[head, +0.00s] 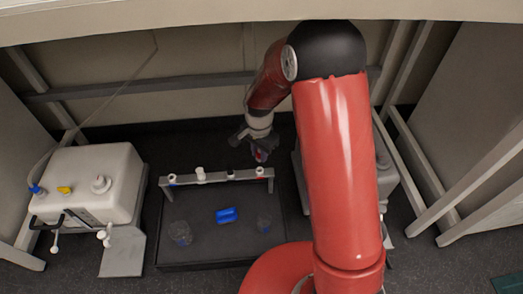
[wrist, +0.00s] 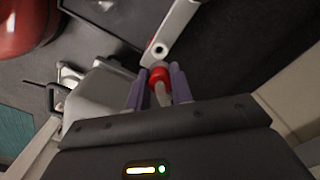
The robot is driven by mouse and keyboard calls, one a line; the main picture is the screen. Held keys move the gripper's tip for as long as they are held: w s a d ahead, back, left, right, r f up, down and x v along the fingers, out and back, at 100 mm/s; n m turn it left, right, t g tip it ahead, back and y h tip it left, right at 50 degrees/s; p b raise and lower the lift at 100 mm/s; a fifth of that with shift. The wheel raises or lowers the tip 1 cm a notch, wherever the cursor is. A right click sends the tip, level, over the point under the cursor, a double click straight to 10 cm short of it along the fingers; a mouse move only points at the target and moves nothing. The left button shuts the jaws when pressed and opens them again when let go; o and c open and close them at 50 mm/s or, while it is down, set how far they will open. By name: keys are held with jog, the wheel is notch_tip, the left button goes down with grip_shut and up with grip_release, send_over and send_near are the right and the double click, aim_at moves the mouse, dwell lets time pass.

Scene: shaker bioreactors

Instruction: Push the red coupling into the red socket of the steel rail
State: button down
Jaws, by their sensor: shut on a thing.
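My gripper (head: 258,148) is shut on the red coupling (wrist: 158,76), which sits between the two purple fingers in the wrist view (wrist: 159,80). A pale stem of the coupling points back toward the palm. The steel rail (head: 216,178) stands on legs and carries several white sockets. The rightmost socket (head: 260,171) has a red mark below it, and my gripper is just behind and above it. In the wrist view a white socket with a dark opening (wrist: 159,49) lies right ahead of the coupling. I cannot tell whether they touch.
A blue object (head: 227,215) and two clear vessels (head: 180,233) (head: 264,222) are on the dark tray (head: 215,257) in front of the rail. A white machine (head: 92,180) with blue and yellow fittings stands at left. A grey frame surrounds the area.

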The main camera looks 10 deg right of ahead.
aim_at(259, 160)
jog(key=shift+f+b, duration=1.35)
jog(key=shift+f, duration=0.7)
jog(key=shift+f+b, duration=0.85)
jog(key=shift+f, duration=0.3)
jog(key=c, duration=1.1)
grip_release()
jog(key=shift+c, duration=0.2)
notch_tip(259, 160, up, 8)
jog(key=shift+f+p, duration=0.1)
jog(key=shift+p, duration=0.8)
jog(key=shift+s, duration=0.15)
